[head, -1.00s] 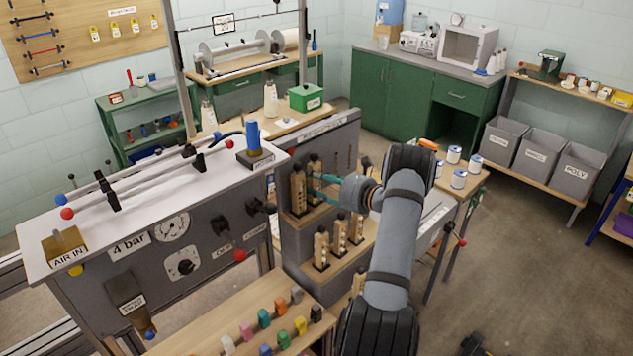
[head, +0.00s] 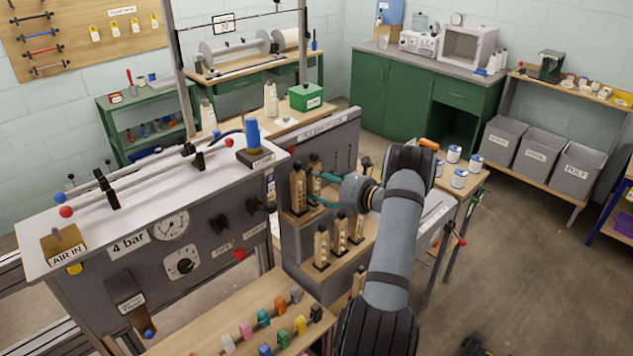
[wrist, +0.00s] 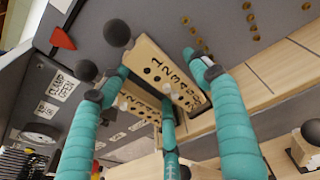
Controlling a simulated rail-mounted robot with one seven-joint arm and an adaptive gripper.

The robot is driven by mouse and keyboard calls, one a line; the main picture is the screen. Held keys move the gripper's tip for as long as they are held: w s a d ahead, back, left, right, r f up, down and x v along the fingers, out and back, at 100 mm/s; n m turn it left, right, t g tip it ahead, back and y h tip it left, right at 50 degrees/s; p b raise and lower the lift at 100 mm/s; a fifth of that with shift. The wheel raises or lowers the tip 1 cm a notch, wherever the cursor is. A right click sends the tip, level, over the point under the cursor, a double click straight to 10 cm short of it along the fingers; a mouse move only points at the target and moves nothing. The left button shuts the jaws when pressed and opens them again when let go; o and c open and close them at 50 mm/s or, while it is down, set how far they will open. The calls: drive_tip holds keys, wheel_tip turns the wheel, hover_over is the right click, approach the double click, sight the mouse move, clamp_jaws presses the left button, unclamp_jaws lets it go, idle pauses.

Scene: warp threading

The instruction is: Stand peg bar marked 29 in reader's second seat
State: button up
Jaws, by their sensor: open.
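Two wooden peg bars with dark knobs stand on the upper step of the grey stand: a front one (head: 298,192) and one behind it (head: 315,180). In the wrist view, a numbered bar (wrist: 160,72) with a black ball knob is close, its lower digits partly hidden by a finger. A second numbered bar (wrist: 136,102) is beyond it, partly covered. No mark 29 is legible. My gripper (wrist: 157,68) has teal fingers spread apart, with tips on either side of the nearer bar; contact cannot be told. In the head view my gripper (head: 322,190) is beside the upper bars.
Several more peg bars (head: 340,235) stand on the lower step. A grey panel (wrist: 70,95) with a red pointer (wrist: 62,38) and a clamp label is close to the fingers. A wooden board with coloured pieces (head: 265,318) lies in front. White spools (head: 459,178) stand to the right.

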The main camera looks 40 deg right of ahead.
drive_tip(key=shift+s, duration=0.1)
drive_tip(key=v, duration=1.1)
drive_tip(key=shift+s, duration=0.4)
drive_tip(key=shift+r, duration=0.1)
drive_tip(key=x, duration=1.1)
drive_tip(key=shift+w, duration=0.6)
drive_tip(key=shift+s+r+p, duration=0.15)
drive_tip(key=shift+r+p, duration=0.15)
drive_tip(key=shift+p, duration=0.1)
drive_tip(key=shift+f, duration=0.1)
